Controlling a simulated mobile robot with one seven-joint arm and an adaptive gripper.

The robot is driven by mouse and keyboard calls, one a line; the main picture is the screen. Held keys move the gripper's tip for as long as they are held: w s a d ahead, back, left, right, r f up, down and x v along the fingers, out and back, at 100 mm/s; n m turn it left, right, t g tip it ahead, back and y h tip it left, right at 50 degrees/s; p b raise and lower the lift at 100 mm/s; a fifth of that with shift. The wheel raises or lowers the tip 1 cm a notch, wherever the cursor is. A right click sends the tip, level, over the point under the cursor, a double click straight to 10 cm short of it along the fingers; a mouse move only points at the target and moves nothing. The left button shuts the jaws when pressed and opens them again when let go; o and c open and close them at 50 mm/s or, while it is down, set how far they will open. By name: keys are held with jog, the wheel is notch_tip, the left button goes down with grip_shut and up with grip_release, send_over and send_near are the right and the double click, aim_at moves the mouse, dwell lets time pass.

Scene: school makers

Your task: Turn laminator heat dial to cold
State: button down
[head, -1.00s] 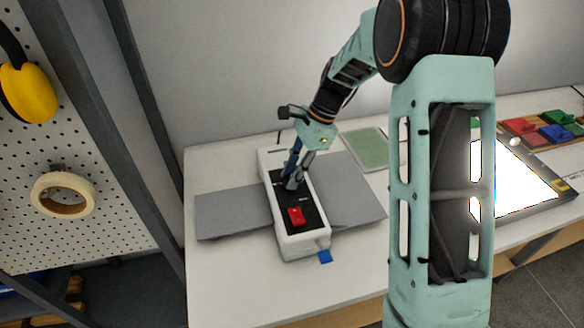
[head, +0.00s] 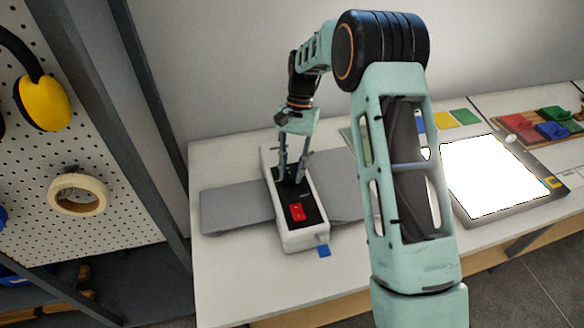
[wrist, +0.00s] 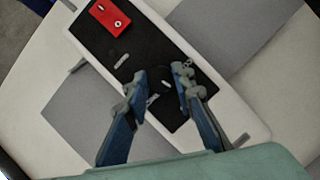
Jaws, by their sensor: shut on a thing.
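The laminator is a long white machine (head: 303,242) with a black top panel, standing on the table. A red rocker switch (head: 297,212) sits on its panel, nearer the front end; it also shows in the wrist view (wrist: 110,16). My gripper (head: 291,178) points down at the panel behind the red switch. In the wrist view its fingertips (wrist: 163,82) stand either side of the black heat dial (wrist: 158,88), shut on it. The dial is dark against the panel and mostly hidden in the head view. I cannot read its setting.
Grey flat trays (head: 235,208) extend from both sides of the laminator. A lit white light pad (head: 495,175) lies to the right. A pegboard (head: 95,150) with tape and earmuffs stands at left.

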jog(key=n, duration=0.2)
jog(key=n+h, duration=0.1)
jog(key=shift+a+n+h, duration=0.15)
jog(key=shift+n+h, duration=0.15)
jog(key=shift+n, duration=0.1)
jog(key=n+h, duration=0.1)
jog(key=n, duration=0.2)
jog(key=shift+a+n, duration=0.1)
jog(key=shift+n, duration=0.2)
jog(key=n, duration=0.2)
jog(key=n+t+h, duration=0.1)
jog(key=n, duration=0.1)
jog(key=shift+a+n+h, duration=0.1)
jog(key=shift+n+h, duration=0.2)
jog(key=shift+s+n+t+h, duration=0.1)
jog(key=shift+n+t+h, duration=0.4)
jog(key=shift+n, duration=1.2)
jog(key=c, duration=1.7)
grip_release()
jog(key=shift+o, duration=0.2)
jog(key=shift+r, duration=0.1)
